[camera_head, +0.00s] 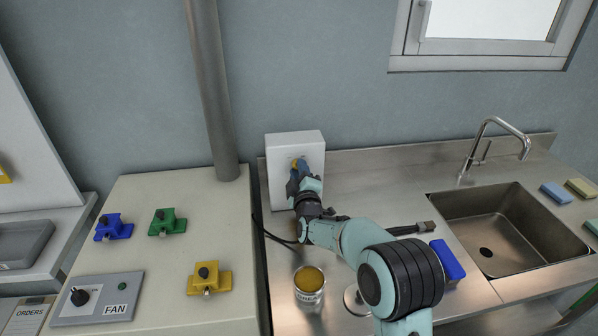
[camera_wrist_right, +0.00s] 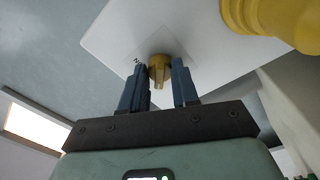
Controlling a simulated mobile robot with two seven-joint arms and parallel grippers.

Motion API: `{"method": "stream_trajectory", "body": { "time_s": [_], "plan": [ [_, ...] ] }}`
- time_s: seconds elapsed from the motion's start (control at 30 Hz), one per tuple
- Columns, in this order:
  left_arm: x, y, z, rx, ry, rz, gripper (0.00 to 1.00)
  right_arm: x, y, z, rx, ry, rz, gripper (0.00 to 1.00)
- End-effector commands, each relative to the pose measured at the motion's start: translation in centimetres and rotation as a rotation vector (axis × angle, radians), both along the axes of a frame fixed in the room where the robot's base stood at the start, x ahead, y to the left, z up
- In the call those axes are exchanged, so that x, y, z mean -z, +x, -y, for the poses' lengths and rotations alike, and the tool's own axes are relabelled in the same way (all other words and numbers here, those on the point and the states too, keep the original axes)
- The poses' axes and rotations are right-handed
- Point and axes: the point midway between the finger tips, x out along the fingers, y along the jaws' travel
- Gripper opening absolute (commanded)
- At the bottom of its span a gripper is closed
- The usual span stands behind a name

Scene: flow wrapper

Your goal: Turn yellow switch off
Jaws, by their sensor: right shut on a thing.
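The yellow switch (camera_wrist_right: 159,70) is a small yellow knob on the front of a white box (camera_head: 283,147) by the wall. In the head view only a bit of its yellow (camera_head: 295,163) shows past the gripper. My right gripper (camera_head: 299,174) reaches the box front. In the right wrist view its two blue fingers (camera_wrist_right: 160,86) stand on either side of the knob and are shut on it. My left gripper is not in view.
A large yellow part (camera_wrist_right: 272,18) stands out near the switch in the wrist view. An open can (camera_head: 309,287) and a blue block (camera_head: 447,260) lie near my right arm. The sink (camera_head: 455,222) is to the right. A cream cabinet (camera_head: 150,262) with colored valves is to the left.

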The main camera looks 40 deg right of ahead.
Motion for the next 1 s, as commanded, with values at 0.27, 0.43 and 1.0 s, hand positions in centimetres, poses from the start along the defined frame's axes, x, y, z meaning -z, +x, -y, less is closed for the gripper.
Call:
{"method": "stream_trajectory", "body": {
  "time_s": [0.27,0.43,1.0],
  "plan": [
    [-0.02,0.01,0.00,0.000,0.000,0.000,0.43,0.13,-0.03,0.03,0.001,-0.018,-0.013,0.00],
    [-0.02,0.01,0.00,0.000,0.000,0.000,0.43,0.13,-0.03,0.03,0.001,-0.018,-0.013,0.00],
    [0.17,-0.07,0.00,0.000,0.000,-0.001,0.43,0.03,-0.62,-0.32,0.000,-0.015,-0.008,0.55]
  ]
}}
